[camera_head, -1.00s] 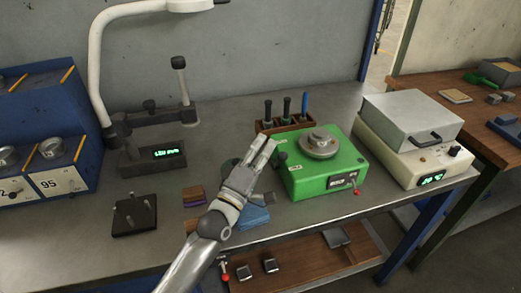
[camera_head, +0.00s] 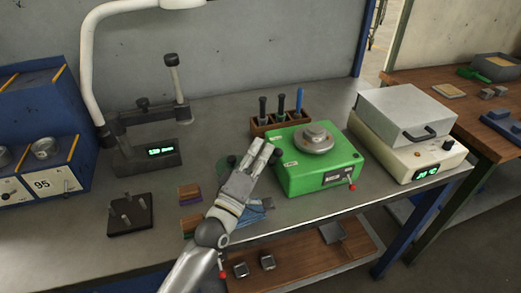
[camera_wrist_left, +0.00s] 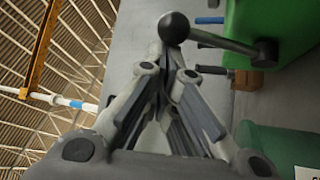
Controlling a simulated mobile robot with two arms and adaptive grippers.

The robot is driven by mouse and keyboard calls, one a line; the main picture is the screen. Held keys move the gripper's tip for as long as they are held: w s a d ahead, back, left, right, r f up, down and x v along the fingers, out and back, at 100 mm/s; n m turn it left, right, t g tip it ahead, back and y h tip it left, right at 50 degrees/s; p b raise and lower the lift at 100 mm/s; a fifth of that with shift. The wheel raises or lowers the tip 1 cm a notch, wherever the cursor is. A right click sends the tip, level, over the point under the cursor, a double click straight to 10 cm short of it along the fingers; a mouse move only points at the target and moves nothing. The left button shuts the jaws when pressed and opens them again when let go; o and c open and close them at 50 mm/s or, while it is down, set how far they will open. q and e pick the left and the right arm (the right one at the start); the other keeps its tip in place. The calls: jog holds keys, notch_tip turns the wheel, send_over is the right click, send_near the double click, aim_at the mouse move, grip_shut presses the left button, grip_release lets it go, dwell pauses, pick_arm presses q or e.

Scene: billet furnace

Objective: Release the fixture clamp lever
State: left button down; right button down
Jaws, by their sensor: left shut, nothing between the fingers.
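A green fixture box (camera_head: 318,174) stands on the bench with a round grey metal piece (camera_head: 315,139) on top. In the left wrist view, a dark lever with a black ball knob (camera_wrist_left: 174,27) sticks out from the side of the green box (camera_wrist_left: 270,22). In the head view, a dark knob (camera_head: 275,154) shows at the box's left side, by my fingertips. My left gripper (camera_head: 267,148) is shut and empty, its fingers pointing toward that knob. The knob is just beyond the fingertips (camera_wrist_left: 170,75); I cannot tell whether they touch. A small red-tipped lever (camera_head: 352,186) is on the box's front.
A tool rack (camera_head: 267,129) stands behind the box. A white device with a grey lid (camera_head: 410,112) is to its right. A pegged black plate (camera_head: 130,214), colored blocks (camera_head: 190,193) and a digital gauge stand (camera_head: 160,152) are to the left. The bench's front edge runs below.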

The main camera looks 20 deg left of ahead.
pick_arm(q)
jog(key=shift+s, duration=0.1)
jog(key=v, duration=1.2)
dwell(0.4)
